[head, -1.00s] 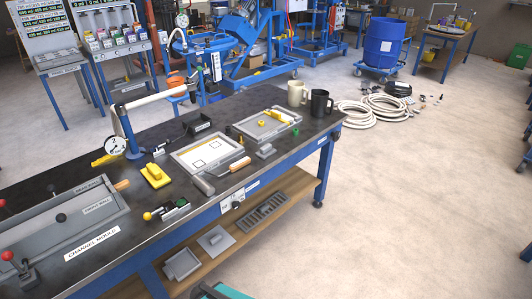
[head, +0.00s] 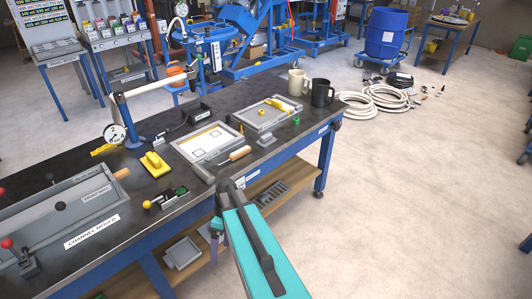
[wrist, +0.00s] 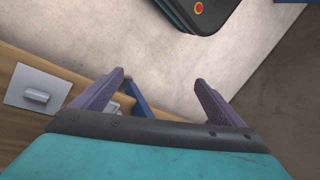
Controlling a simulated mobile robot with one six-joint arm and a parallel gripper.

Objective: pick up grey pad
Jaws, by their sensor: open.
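A small grey block with a raised top (head: 265,140) lies on the black bench top, near its front edge. A flat grey plate with a handle (wrist: 36,94) lies on the wooden shelf at the left of the wrist view. I cannot tell which of these is the grey pad. My gripper (wrist: 159,78) is open and empty, with its dark purple fingers spread. In the head view it is low in front of the bench, mostly hidden by my teal arm. The plate sits left of the fingers in the wrist view.
The bench top holds a tray with a white sheet (head: 208,141), a yellow pad (head: 154,164), a second grey tray (head: 266,114), mugs (head: 321,93) and a channel mould (head: 70,215). The lower shelf carries a grey tray (head: 182,253) and a slotted rack (head: 272,193).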

